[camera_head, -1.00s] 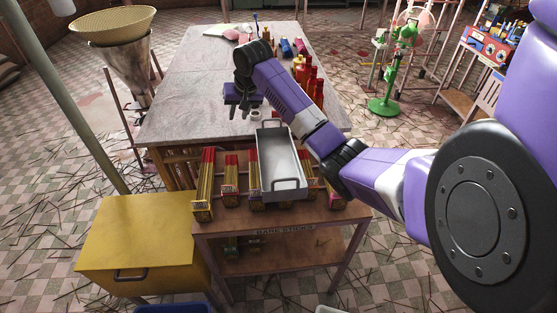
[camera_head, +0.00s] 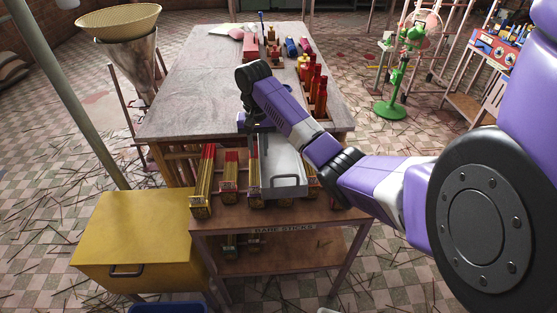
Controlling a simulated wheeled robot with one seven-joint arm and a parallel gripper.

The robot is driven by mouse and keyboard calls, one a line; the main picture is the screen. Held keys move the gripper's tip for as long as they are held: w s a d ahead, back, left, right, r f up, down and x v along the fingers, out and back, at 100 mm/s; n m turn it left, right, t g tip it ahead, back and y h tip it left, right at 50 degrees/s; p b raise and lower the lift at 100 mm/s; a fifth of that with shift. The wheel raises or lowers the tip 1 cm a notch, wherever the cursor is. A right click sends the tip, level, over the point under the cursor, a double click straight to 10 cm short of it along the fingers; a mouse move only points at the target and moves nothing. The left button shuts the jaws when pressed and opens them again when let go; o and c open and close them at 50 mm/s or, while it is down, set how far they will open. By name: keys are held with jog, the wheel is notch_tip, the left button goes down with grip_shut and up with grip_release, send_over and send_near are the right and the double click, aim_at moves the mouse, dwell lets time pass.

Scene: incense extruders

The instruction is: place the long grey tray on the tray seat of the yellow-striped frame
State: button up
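The long grey tray (camera_head: 285,165) lies lengthwise on the low wooden bench marked "BARE STICKS", with a handle at its near end. Its far end is partly covered by my arm and gripper. My gripper (camera_head: 254,146) points down at the tray's far left corner, close to the far handle. Its fingertips are small and dark here, so I cannot tell whether they touch or grip the tray. I cannot make out a yellow-striped frame in this view.
Stick bundles with red tops (camera_head: 203,180) lie on the bench (camera_head: 325,222) on both sides of the tray. The large table (camera_head: 190,105) behind holds bottles and boxes along its right side. A yellow cabinet (camera_head: 135,225) stands at left, a green fan (camera_head: 392,108) at right.

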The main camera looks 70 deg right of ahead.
jog(key=shift+f, duration=0.9)
grip_shut()
dwell(0.8)
